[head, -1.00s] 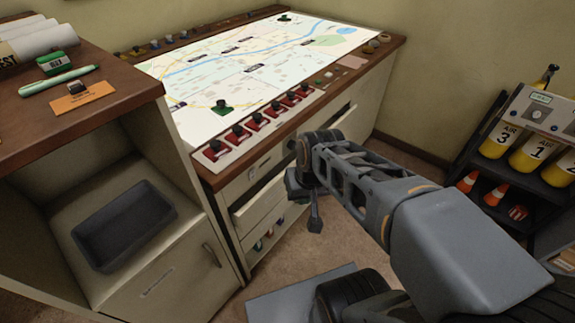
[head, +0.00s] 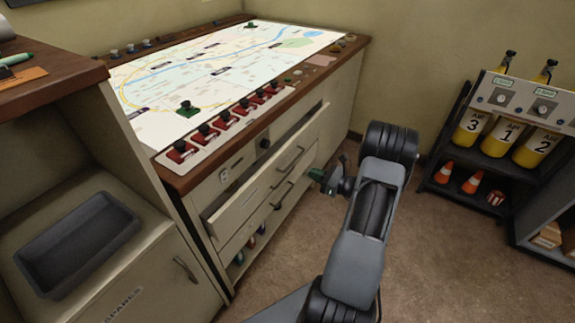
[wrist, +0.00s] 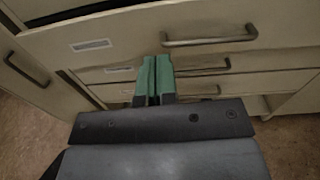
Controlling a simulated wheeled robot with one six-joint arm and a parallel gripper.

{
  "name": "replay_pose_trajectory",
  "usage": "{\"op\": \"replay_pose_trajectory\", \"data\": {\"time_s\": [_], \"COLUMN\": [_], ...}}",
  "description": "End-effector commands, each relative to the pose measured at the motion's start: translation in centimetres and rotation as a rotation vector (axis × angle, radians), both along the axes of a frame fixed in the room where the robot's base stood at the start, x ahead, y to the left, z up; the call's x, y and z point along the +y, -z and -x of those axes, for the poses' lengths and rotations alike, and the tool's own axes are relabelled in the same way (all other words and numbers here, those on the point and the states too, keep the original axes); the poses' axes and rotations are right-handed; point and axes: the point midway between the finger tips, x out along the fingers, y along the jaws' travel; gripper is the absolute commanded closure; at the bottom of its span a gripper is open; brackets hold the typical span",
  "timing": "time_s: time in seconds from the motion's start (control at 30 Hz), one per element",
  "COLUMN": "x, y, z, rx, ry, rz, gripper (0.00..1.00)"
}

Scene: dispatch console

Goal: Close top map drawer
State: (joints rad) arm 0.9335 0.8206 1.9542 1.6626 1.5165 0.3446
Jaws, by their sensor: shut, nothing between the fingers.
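The top map drawer (head: 245,196) under the map table is pulled out, with a dark gap above its pale front. Its bar handle (head: 289,158) is on the right part of the front. In the wrist view the drawer front (wrist: 130,42) crosses the top, with a label plate and its handle (wrist: 210,41). My gripper (head: 317,175) is in front of the drawers, right of the handle. Its green fingers (wrist: 153,62) are shut and empty, seen against the drawer fronts; I cannot tell if they touch.
Lower drawers with handles (head: 283,194) sit beneath, and an open shelf with colored items is at the bottom. A left cabinet holds a grey tray (head: 78,240). A cylinder rack (head: 505,140) stands at right. Brown floor (head: 450,260) between is clear.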

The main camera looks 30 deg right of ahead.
Motion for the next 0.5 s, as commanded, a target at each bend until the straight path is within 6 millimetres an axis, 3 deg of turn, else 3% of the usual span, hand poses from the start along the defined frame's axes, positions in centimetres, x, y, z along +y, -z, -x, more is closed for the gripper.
{"op": "replay_pose_trajectory", "data": {"time_s": [0.17,0.5], "x": [-0.3,2.8], "y": [0.7,0.7], "z": [-1.1,-6.7], "rx": [-0.007,-0.007], "ry": [0.04,0.036], "rz": [-0.03,-0.028], "gripper": [1.0,1.0]}}
